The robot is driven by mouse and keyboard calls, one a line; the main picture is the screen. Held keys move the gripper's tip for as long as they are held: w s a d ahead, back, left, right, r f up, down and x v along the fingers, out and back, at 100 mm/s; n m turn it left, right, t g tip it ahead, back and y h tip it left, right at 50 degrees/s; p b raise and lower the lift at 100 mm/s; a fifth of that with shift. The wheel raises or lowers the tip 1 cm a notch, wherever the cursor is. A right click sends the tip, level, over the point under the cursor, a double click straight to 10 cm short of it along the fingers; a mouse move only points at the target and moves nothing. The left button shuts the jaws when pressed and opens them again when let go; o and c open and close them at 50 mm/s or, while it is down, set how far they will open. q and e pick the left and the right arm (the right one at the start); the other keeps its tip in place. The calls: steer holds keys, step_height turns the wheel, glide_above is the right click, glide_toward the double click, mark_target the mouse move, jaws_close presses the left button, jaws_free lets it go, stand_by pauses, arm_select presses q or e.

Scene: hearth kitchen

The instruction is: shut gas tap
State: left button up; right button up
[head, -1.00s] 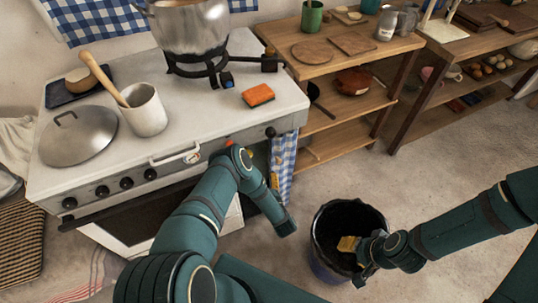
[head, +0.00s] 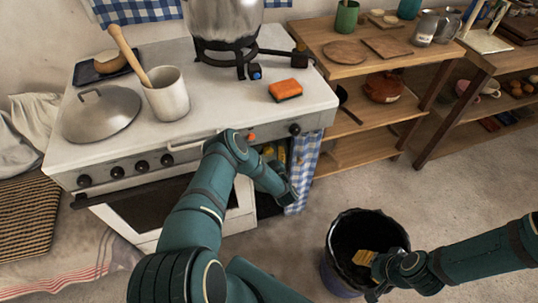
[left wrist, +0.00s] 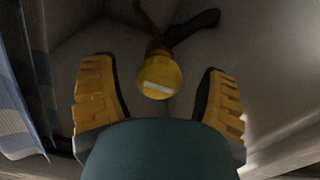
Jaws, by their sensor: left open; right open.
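The gas tap (left wrist: 160,80) is a round yellow knob with a pale bar across its face, seen in the left wrist view. A brown hose-like piece and a dark part run up behind it. My left gripper (left wrist: 160,100) is open, its yellow-padded fingers on either side of the knob's line of sight and apart from it. How far ahead the knob lies is hard to tell. In the head view the left gripper (head: 276,152) reaches into the dark opening beside the stove, partly hidden by my arm. My right gripper (head: 364,262) is open and empty over a black-lined bin.
The white stove (head: 235,110) carries a pot (head: 222,18), a lid, a mug with a spoon and an orange sponge (head: 285,90). A blue checked curtain (head: 304,168) hangs beside the opening. The bin (head: 338,275) stands on the floor at right, near wooden shelves (head: 360,150).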

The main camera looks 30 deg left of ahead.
arm_select(q)
steer(key=shift+w+a, duration=0.25)
steer(key=shift+a, duration=0.05)
steer(key=c, duration=1.2)
steer(key=shift+m, duration=0.5)
steer(key=m, duration=0.3)
steer(key=shift+r+m, duration=0.1)
steer(key=shift+m, duration=0.3)
steer(key=m, duration=0.4)
steer(key=shift+m, duration=0.3)
steer(key=m, duration=0.4)
steer(key=shift+s, duration=0.1)
steer(key=m, duration=0.4)
steer(key=shift+s+a, duration=0.1)
steer(key=shift+a, duration=0.05)
steer(key=shift+m, duration=0.4)
